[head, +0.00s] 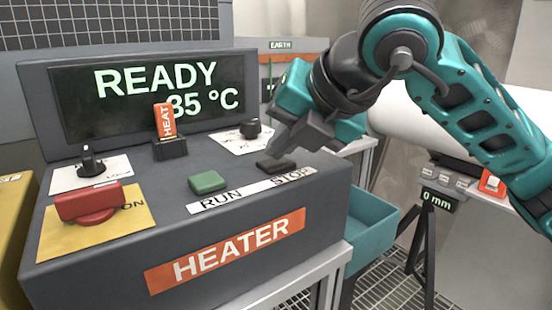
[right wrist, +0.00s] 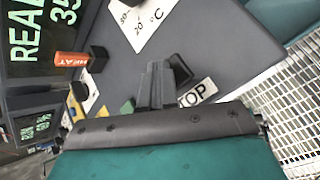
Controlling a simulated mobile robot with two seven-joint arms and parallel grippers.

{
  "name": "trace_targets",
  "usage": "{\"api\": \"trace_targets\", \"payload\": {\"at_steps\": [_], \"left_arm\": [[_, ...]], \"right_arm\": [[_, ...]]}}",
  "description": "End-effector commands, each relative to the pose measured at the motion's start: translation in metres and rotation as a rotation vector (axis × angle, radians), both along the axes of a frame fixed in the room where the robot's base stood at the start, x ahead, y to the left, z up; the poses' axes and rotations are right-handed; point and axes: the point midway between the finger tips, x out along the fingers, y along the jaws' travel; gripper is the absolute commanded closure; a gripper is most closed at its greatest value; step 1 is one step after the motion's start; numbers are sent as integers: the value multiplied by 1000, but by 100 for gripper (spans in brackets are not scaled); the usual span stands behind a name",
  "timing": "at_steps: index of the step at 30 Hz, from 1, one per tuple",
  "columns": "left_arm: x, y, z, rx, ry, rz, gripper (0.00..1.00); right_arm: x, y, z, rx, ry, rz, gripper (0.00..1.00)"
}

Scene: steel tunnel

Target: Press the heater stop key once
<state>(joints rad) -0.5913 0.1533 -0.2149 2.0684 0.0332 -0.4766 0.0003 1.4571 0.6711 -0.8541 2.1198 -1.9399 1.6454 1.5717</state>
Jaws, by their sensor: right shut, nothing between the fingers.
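The heater console (head: 120,245) has a screen (head: 150,90) reading READY and 35 °C. The black stop key (head: 276,165) sits at the right of its top, behind the STOP label (head: 292,178). My right gripper (head: 274,150) is shut and empty, its fingertips just above the stop key. In the right wrist view the shut fingers (right wrist: 154,85) show beside the dark key (right wrist: 181,68); I cannot tell whether they touch it. My left gripper is not in view.
A green run key (head: 207,182) lies left of the stop key. A red switch (head: 88,203), a black knob (head: 92,160), an orange HEAT tag (head: 163,120) and another black knob (head: 250,128) stand on the console. A teal bin (head: 370,235) is at its right.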

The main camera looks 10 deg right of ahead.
Motion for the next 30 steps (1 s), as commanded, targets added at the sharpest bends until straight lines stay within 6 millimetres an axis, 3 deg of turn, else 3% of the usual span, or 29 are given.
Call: {"api": "trace_targets", "payload": {"at_steps": [15, 25, 30], "left_arm": [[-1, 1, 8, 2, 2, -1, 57], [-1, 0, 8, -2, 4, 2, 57], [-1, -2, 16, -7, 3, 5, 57]], "right_arm": [[0, 0, 17, -1, 1, 1, 100], [0, 0, 18, 0, 1, 1, 100], [0, 0, 29, -1, 0, 1, 100]]}}
